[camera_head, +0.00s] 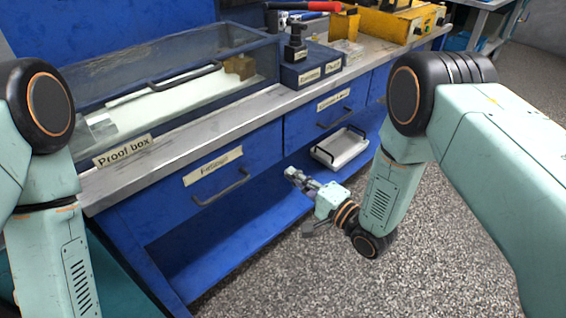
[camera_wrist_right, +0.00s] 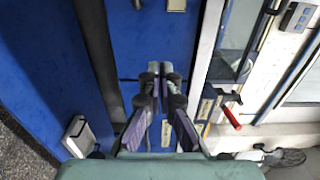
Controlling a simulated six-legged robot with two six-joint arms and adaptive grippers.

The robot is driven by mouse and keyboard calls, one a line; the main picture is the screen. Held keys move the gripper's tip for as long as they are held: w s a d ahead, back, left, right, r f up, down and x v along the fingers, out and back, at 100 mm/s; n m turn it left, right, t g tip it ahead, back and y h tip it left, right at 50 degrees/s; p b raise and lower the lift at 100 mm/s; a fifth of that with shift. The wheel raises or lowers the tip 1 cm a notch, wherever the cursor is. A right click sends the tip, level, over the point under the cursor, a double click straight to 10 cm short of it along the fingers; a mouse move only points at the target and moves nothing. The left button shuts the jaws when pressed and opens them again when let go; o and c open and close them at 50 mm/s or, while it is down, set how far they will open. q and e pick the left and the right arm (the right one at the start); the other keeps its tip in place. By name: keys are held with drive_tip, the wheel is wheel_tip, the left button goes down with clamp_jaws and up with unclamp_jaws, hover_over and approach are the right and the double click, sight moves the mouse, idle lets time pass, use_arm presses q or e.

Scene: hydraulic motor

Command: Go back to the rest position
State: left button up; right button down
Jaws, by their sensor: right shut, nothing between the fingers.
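My right gripper (camera_head: 298,178) hangs in front of the blue workbench (camera_head: 150,218), below the worktop and close to the lower shelf in the picture. In the right wrist view the fingers of my right gripper (camera_wrist_right: 153,72) are together with nothing between them. My right arm comes in from the right and bends down to it. My left arm shows at the left edge, but its gripper is out of the picture.
On the worktop stand a clear box labelled "Proof box" (camera_head: 122,150), a blue block with a red-handled lever (camera_head: 300,70) and a yellow machine (camera_head: 390,22). Drawer handles (camera_head: 222,188) stick out. A white tray (camera_head: 340,148) lies on the lower shelf. Speckled floor at right is open.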

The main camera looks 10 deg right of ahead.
drive_tip(key=v, duration=0.2)
drive_tip(key=shift+s+d, duration=0.2)
drive_tip(key=shift+s, duration=0.1)
drive_tip(key=s+d+f+n+g+h, duration=0.3)
drive_tip(key=s+f+n+h, duration=0.1)
drive_tip(key=s+f, duration=0.25)
drive_tip(key=s+d+f+n+g+h, duration=0.3)
drive_tip(key=s+f, duration=0.2)
drive_tip(key=f, duration=0.2)
drive_tip(key=s+d+n+g+h, duration=0.1)
drive_tip(key=s+g, duration=0.3)
drive_tip(key=s, duration=0.7)
drive_tip(key=s+d+n+g+h+p, duration=0.1)
drive_tip(key=s+d+g, duration=0.3)
drive_tip(key=s, duration=0.8)
drive_tip(key=shift+s+d+r+n+g+h, duration=0.2)
drive_tip(key=shift+s+r+n+g+h, duration=0.15)
drive_tip(key=shift+n+h, duration=0.35)
